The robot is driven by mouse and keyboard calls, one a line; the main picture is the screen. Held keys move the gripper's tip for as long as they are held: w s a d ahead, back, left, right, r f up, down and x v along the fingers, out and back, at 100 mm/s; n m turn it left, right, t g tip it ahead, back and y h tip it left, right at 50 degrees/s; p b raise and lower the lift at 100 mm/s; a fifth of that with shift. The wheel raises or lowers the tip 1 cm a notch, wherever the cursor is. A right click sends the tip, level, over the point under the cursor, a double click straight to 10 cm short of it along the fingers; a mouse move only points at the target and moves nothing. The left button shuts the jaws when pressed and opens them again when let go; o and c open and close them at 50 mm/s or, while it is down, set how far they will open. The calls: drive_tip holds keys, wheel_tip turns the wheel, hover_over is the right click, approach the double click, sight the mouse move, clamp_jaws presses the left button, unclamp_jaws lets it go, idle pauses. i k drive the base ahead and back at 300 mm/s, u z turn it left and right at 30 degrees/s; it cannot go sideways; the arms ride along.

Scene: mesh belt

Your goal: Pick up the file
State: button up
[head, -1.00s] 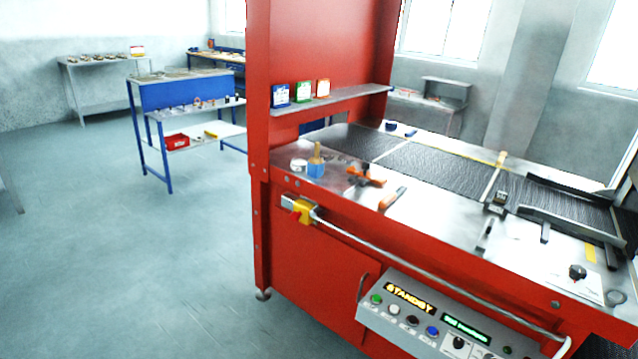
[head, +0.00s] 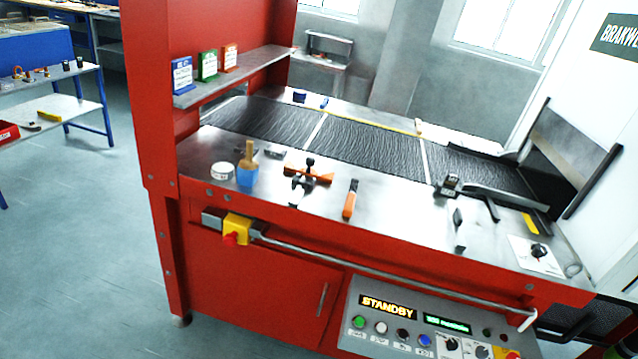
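I cannot tell for certain which tool is the file. A short tool with an orange handle (head: 349,205) lies on the steel front ledge (head: 395,212) of the red machine, its darker end pointing to the back. A slim dark and silver tool (head: 459,230) lies farther right on the same ledge. Both are small and their surfaces are hard to make out. My gripper is not in view.
An orange clamp-like tool (head: 308,173), a blue cup with a brush (head: 246,172) and a white roll (head: 222,170) stand left on the ledge. Behind runs the black mesh belt (head: 370,142). A front rail (head: 400,275) and control panel (head: 400,325) jut forward.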

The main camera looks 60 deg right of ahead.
sight(350, 202)
drive_tip(key=z, duration=0.4)
drive_tip(key=i, duration=1.25)
drive_tip(key=z, duration=1.3)
drive_tip(key=i, duration=0.7)
drive_tip(key=z, duration=0.35)
drive_tip(key=k, duration=0.8)
drive_tip(key=z, duration=0.2)
drive_tip(key=i, duration=0.8)
drive_tip(key=u, duration=0.1)
